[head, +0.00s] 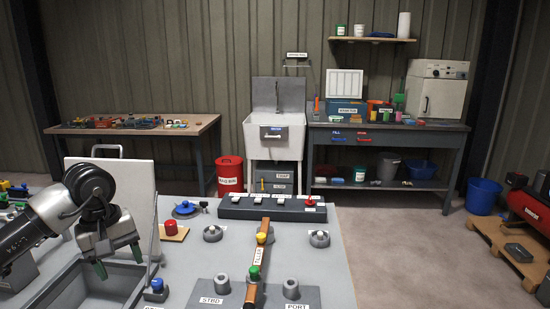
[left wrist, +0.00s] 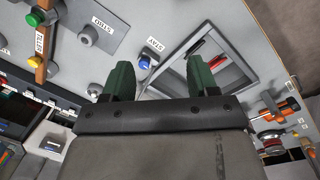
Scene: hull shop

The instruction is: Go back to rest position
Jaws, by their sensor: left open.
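My left gripper (head: 118,262) hangs above the grey bench top, over the recessed bin at the front left. Its green-tipped fingers are apart with nothing between them. In the left wrist view the two green fingers of my left gripper (left wrist: 160,72) stand apart over the bench, near a blue button (left wrist: 145,63) labelled STAY. The blue button (head: 155,289) also shows in the head view, right of the bin. My right gripper is not in view.
The recessed bin (head: 128,290) lies below the left gripper. A wooden bar (head: 263,238) with yellow and green knobs spans the bench. A black switch strip (head: 270,209) is at the back edge. A white panel (head: 140,190) stands behind the left arm.

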